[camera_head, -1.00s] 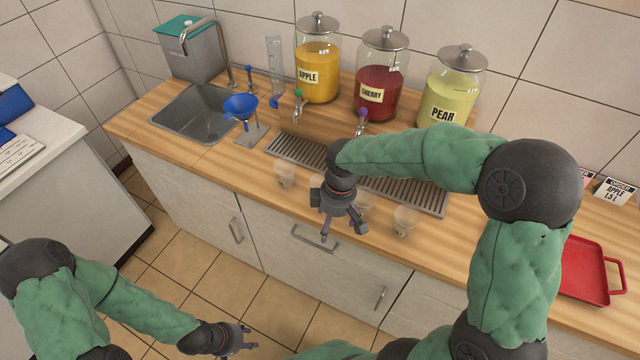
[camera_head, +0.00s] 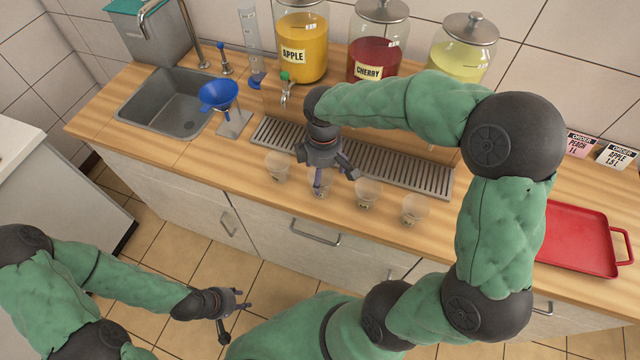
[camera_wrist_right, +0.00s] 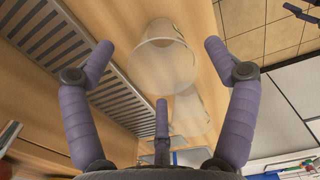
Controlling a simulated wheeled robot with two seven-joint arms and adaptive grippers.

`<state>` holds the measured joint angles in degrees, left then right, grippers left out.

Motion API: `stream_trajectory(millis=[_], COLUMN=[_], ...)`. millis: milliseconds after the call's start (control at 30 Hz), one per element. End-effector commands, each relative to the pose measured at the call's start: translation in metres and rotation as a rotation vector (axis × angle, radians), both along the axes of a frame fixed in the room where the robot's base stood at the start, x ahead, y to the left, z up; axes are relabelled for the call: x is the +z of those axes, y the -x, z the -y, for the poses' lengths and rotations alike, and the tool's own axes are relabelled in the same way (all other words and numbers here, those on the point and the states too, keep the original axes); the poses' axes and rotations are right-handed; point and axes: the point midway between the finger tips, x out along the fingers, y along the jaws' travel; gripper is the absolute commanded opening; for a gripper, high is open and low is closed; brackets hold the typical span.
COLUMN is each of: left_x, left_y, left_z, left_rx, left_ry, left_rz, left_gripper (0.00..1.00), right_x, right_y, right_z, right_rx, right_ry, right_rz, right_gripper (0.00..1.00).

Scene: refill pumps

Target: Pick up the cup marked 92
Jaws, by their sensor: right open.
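Several small clear cups stand in a row on the wooden counter: a left one (camera_head: 278,166), one (camera_head: 320,188) partly behind my right gripper, one (camera_head: 367,193) and a right one (camera_head: 415,209). Their markings are too small to read, so I cannot tell which is 92. My right gripper (camera_head: 330,182) is open and empty, just above the second cup from the left. In the right wrist view a clear cup (camera_wrist_right: 163,62) shows between and beyond the spread fingers, with another cup (camera_wrist_right: 190,108) behind it. My left gripper (camera_head: 236,314) hangs open and empty, away from the counter.
A drip grille (camera_head: 405,171) lies behind the cups, below the apple (camera_head: 301,40), cherry (camera_head: 377,45) and pale yellow (camera_head: 462,58) dispensers. A blue funnel (camera_head: 219,94) stands by the sink (camera_head: 170,105). A red tray (camera_head: 580,238) and order cards (camera_head: 617,156) are at the right.

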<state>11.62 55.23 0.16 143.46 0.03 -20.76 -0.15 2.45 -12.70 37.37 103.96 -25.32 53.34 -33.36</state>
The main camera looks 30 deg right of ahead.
Motion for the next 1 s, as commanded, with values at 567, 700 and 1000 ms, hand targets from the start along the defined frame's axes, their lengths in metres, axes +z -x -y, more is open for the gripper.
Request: stream_trajectory(millis=[567, 700, 1000], left_x=[-0.020, -0.019, -0.019], left_y=[-0.001, -0.001, -0.001], left_z=[0.000, 0.000, 0.000], left_rx=[0.000, 0.000, 0.000], left_ry=[0.000, 0.000, 0.000], left_rz=[0.001, 0.001, 0.001], left_gripper=[0.40, 0.40, 0.40], right_x=[-0.055, -0.055, -0.054], right_y=[-0.004, -0.004, -0.004], right_z=[-0.003, -0.003, -0.004], right_rx=[-0.002, -0.001, -0.001], right_ry=[0.000, -0.001, -0.001], right_rz=[0.000, 0.002, 0.001], right_gripper=[0.87, 0.87, 0.48])
